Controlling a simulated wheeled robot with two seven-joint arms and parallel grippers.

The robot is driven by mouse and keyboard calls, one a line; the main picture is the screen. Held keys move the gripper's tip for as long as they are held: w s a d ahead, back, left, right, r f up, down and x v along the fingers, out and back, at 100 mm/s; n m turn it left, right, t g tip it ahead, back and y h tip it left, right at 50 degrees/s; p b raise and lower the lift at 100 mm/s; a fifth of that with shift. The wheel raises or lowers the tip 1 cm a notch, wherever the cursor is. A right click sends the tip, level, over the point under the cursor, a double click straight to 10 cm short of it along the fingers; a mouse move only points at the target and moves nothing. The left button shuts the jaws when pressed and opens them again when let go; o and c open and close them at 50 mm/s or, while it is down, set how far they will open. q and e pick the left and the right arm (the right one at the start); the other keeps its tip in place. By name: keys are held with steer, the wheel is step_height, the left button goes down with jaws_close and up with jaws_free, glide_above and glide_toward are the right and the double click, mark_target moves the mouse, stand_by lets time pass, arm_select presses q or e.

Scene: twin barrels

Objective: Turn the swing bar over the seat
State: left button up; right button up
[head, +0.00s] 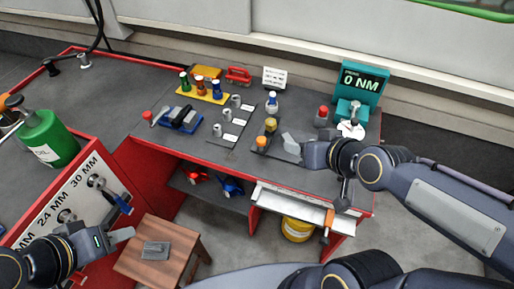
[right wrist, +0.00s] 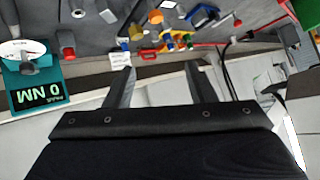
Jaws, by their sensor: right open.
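No part is clearly marked as the swing bar or the seat. A blue-tipped bar (head: 117,200) slants from the fitting under "30 MM" on the left cabinet's panel. Another bar with an orange end (head: 327,224) hangs at the bench's front, right of the middle. My left gripper (head: 124,235) is low at the left, above the stool and below the blue-tipped bar, apart from both. Its jaw opening cannot be made out. My right gripper (head: 291,144) is over the bench beside the orange and yellow pieces. In the right wrist view (right wrist: 158,78) its fingers are apart with nothing between them.
A torque display (head: 361,82) reading 0 NM stands at the bench's back right. A green oil can (head: 47,138) stands on the left cabinet. A wooden stool (head: 140,268) carries a grey block (head: 156,249). A yellow bucket (head: 297,231) is under the bench.

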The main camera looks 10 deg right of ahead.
mark_target(264, 144)
steer(key=w+a+f+t+b, duration=0.1)
steer(key=w+f+t+b, duration=0.1)
steer(key=f+b, duration=0.3)
steer(key=w+a+f+n+t+b, duration=0.1)
steer(key=w+f+t+b, duration=0.1)
steer(key=w+f+b, duration=0.2)
steer(key=w+a+f+n+t+b, duration=0.1)
steer(key=w+a+f+t+b, duration=0.1)
steer(key=w+f+b, duration=0.2)
step_height(264, 144, down, 3)
steer(key=shift+t+b, duration=0.4)
steer(key=shift+b, duration=2.25)
steer(key=shift+w+a+f+b, duration=0.15)
steer(key=shift+b, duration=0.15)
steer(key=shift+w+a+t, duration=0.1)
steer(key=shift+w+t, duration=0.3)
steer(key=shift+w, duration=0.05)
steer(key=w, duration=0.2)
steer(key=w+a, duration=0.1)
steer(key=w, duration=0.4)
steer(key=shift+a+r, duration=0.15)
steer(key=shift+r, duration=0.05)
jaws_close()
